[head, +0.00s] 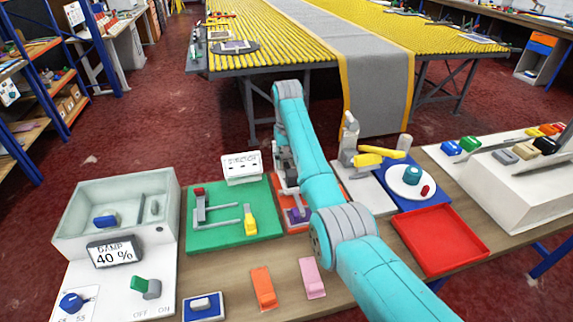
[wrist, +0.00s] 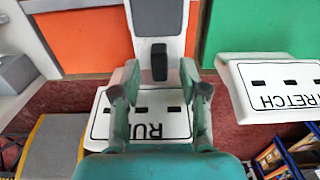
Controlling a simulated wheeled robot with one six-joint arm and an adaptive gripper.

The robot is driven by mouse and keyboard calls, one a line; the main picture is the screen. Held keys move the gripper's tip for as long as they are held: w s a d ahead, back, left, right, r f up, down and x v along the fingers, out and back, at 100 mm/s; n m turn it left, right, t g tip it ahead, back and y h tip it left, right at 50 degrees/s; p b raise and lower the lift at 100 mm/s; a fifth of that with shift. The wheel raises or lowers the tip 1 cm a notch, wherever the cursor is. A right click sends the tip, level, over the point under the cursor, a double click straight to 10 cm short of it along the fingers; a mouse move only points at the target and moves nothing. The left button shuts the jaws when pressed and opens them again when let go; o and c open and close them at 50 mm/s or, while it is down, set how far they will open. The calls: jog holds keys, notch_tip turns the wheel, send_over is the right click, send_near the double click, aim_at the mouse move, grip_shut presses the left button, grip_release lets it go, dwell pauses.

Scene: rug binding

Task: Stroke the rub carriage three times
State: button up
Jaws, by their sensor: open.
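The rub station is an orange plate (head: 330,187) with a purple patch (head: 298,215), partly hidden behind my arm in the head view. In the wrist view, a pale carriage part with a black block (wrist: 159,62) stands over the orange plate (wrist: 80,40). I take this to be the rub carriage. A white sign reading "RU…" (wrist: 150,122) lies below it, partly covered by my fingers. My gripper (wrist: 160,88) is open, its two fingers on either side of the black block's line. I cannot tell whether they touch it. In the head view my gripper (head: 287,165) is mostly hidden.
A green plate (head: 235,228) with a yellow handle and a "STRETCH" sign (wrist: 275,88) adjoin the station. A white machine with yellow lever (head: 370,155), a blue plate with white dish (head: 408,182) and an empty red tray (head: 442,233) stand to the right. Orange (head: 263,287) and pink (head: 311,278) pieces lie in front.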

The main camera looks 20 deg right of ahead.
jog(key=shift+f, duration=1)
grip_shut()
jog(key=d, duration=1.3)
jog(key=shift+d, duration=0.25)
grip_release()
jog(key=shift+d, duration=0.15)
notch_tip(320, 180, up, 12)
